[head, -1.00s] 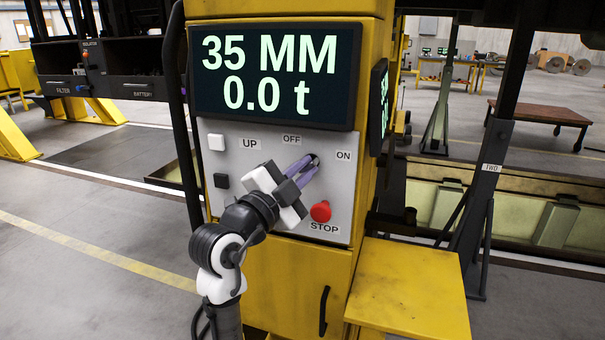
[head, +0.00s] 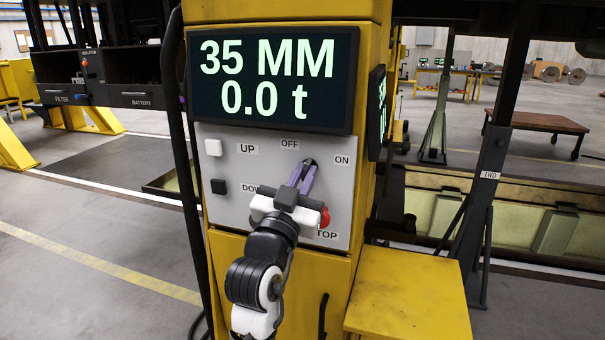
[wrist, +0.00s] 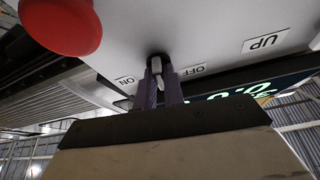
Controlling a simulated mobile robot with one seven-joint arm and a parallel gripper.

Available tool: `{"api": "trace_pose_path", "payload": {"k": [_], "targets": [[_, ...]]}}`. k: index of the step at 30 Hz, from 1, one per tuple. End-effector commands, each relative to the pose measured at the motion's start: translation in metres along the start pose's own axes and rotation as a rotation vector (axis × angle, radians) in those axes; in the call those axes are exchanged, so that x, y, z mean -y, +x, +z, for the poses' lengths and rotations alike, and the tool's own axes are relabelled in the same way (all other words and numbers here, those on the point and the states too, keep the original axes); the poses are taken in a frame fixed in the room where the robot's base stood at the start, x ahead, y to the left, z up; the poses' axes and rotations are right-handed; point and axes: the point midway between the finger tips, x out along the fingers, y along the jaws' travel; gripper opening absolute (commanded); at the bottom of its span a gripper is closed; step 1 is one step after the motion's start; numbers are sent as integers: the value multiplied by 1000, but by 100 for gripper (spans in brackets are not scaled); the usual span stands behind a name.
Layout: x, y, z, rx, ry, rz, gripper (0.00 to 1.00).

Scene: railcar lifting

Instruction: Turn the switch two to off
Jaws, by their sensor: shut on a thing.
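The switch (wrist: 166,73) is a small knob with a pale lever on a dark shaft, on the grey panel (head: 228,208) of the yellow column. My gripper (head: 308,165) is shut on it, with the purple fingers on either side of the lever. In the wrist view, which is upside down, the fingers (wrist: 159,80) hold the lever near the panel. The OFF label (head: 290,145) is above left of the fingertips and the ON label (head: 342,160) is to the right. The lever appears to lie between the two labels; its exact angle is hard to tell.
The red STOP button (head: 325,218) is just right of my gripper, partly covered. White (head: 213,147) and black (head: 219,186) buttons sit at the panel's left. A display (head: 272,80) above reads 35 MM and 0.0 t. A yellow shelf (head: 410,295) juts out at lower right.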

Motion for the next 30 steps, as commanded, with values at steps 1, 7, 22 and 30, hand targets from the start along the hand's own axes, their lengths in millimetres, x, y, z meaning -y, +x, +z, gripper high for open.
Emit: {"api": "trace_pose_path", "payload": {"k": [1, 7, 22, 30], "targets": [[-1, 0, 0, 3, -26, -9, 0], [-1, 0, 0, 2, -99, -39, 0], [-1, 0, 1, 3, -137, -56, 0], [-1, 0, 1, 2, -136, -56, 30]]}}
